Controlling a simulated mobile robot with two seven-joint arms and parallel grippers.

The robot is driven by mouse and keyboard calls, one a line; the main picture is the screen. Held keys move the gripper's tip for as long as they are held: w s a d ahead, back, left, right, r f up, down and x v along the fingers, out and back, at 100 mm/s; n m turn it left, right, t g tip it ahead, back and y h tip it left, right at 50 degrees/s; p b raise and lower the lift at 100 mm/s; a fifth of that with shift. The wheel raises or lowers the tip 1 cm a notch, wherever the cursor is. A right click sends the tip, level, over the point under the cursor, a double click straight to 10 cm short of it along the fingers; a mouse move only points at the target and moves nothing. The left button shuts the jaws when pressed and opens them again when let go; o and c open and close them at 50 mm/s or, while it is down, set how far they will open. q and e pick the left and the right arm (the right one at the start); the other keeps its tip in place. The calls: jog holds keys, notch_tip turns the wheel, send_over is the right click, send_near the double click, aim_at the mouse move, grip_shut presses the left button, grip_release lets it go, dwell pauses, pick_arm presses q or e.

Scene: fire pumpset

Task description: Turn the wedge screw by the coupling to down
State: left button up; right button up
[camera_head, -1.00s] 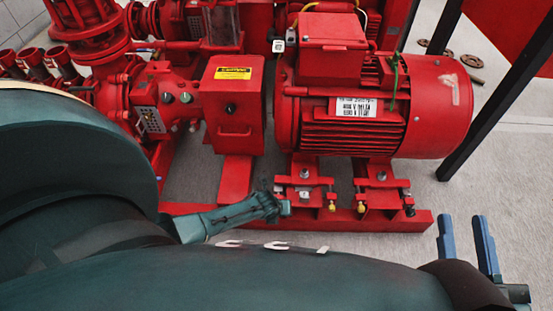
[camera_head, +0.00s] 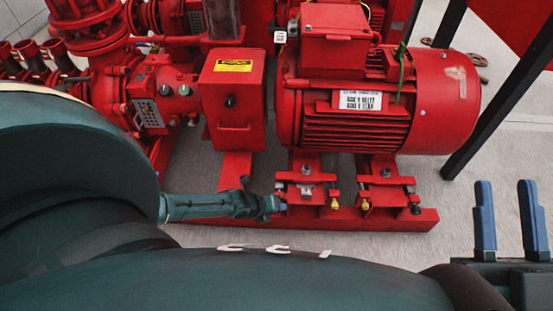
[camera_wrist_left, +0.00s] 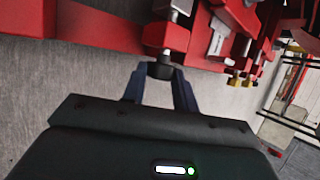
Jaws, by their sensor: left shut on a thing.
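The red coupling guard (camera_head: 232,103) stands left of the red motor (camera_head: 378,100) in the head view. Small red wedge mounts sit under the motor feet, on the red base frame (camera_head: 375,222). In the left wrist view, the wedge screw (camera_wrist_left: 160,70) shows as a dark round head below a pale shank. My left gripper (camera_wrist_left: 160,78) has its blue fingers on either side of this head, shut on it. In the head view my left gripper (camera_head: 276,207) is at the mount nearest the coupling and hides the screw. My right gripper (camera_head: 506,186) is open and empty at the right.
Yellow-tipped screws (camera_head: 335,204) and a black-headed screw (camera_head: 415,209) sit on the neighbouring mounts. A black post (camera_head: 508,95) slants at the right. Grey floor is clear in front of the base frame, between it and my body.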

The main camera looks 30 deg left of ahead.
pick_arm(q)
jog(key=shift+s+a+f+n+t+h+b, duration=0.15)
jog(key=shift+n+t+h+b, duration=0.2)
jog(key=shift+t+h, duration=0.45)
jog(key=shift+a+f+n+t+h+b, duration=0.1)
jog(key=shift+f+n+t+h+b, duration=0.15)
jog(key=shift+t+h+b, duration=0.5)
jog(key=shift+s+a+f+n+t+h+b, duration=0.15)
jog(key=shift+n+t+h, duration=0.15)
jog(key=shift+t+h, duration=0.5)
pick_arm(e)
jog(key=shift+s+d+r+n+y, duration=0.1)
jog(key=shift+s+r+n+y, duration=0.1)
jog(key=shift+r+n+y, duration=0.95)
jog(key=shift+s+d+r+n+y, duration=0.15)
jog(key=shift+r+n+y, duration=0.65)
jog(key=shift+n+y, duration=0.55)
pick_arm(q)
jog(key=o, duration=1)
jog(key=shift+w+d+r, duration=0.1)
jog(key=shift+p+v, duration=2.5)
jog(key=shift+v, duration=4.1)
pick_arm(e)
notch_tip(320, 180, down, 6)
jog(key=m+h, duration=0.6)
jog(key=shift+w+a+m+g, duration=0.2)
jog(key=shift+a+m+g, duration=0.1)
jog(key=shift+a+g, duration=0.1)
